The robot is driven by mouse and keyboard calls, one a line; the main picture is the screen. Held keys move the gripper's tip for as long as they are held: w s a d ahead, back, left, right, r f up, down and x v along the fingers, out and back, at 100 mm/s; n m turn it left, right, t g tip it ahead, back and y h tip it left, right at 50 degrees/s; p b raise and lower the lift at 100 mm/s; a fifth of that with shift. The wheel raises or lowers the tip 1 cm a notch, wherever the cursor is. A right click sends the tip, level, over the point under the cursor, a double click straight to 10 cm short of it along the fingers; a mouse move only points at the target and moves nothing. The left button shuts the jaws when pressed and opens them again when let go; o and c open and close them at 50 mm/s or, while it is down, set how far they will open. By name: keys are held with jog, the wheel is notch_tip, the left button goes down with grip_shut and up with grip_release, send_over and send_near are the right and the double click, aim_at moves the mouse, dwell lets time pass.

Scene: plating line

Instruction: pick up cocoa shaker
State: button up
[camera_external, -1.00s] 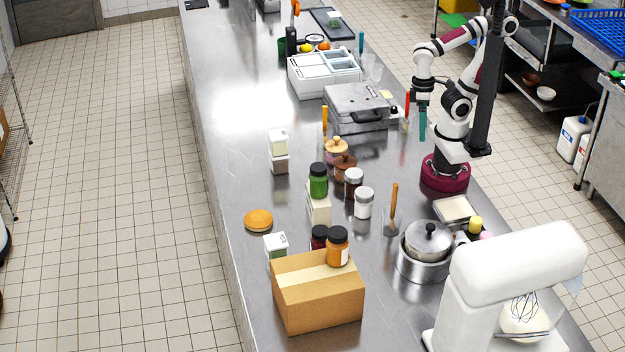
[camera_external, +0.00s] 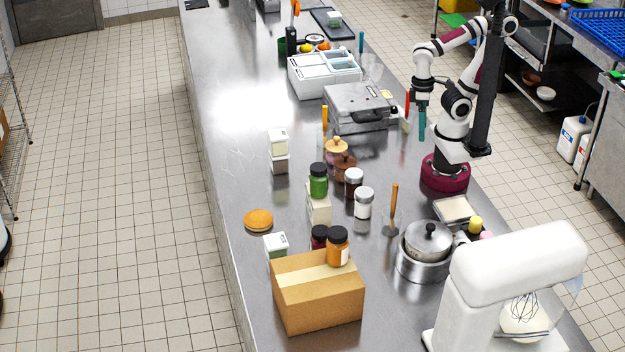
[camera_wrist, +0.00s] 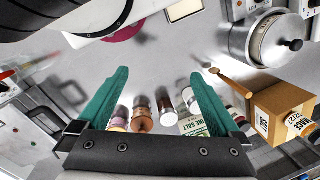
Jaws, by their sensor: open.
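The cocoa shaker looks to be the dark brown jar with a pale cap (camera_external: 354,182), standing upright mid-counter, just behind a white shaker (camera_external: 364,204). In the wrist view the brown shaker (camera_wrist: 165,106) is seen between the fingers, beyond the tips, with the white shaker (camera_wrist: 189,98) to its right. My gripper (camera_external: 422,124) hangs fingers down above the counter near my base, well apart from the shaker. In the wrist view its teal fingers (camera_wrist: 158,78) are spread wide with nothing between them. No label on the brown shaker is readable.
A brown lidded pot (camera_external: 344,168) and a green jar (camera_external: 318,182) on a white box crowd the shaker's left. A wooden-handled tool (camera_external: 393,208) stands to its right. A pot (camera_external: 428,240), cardboard box (camera_external: 318,300) and mixer (camera_external: 510,270) stand nearer the camera. The counter's left strip is mostly clear.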

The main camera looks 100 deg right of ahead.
jog(key=shift+c, duration=0.9)
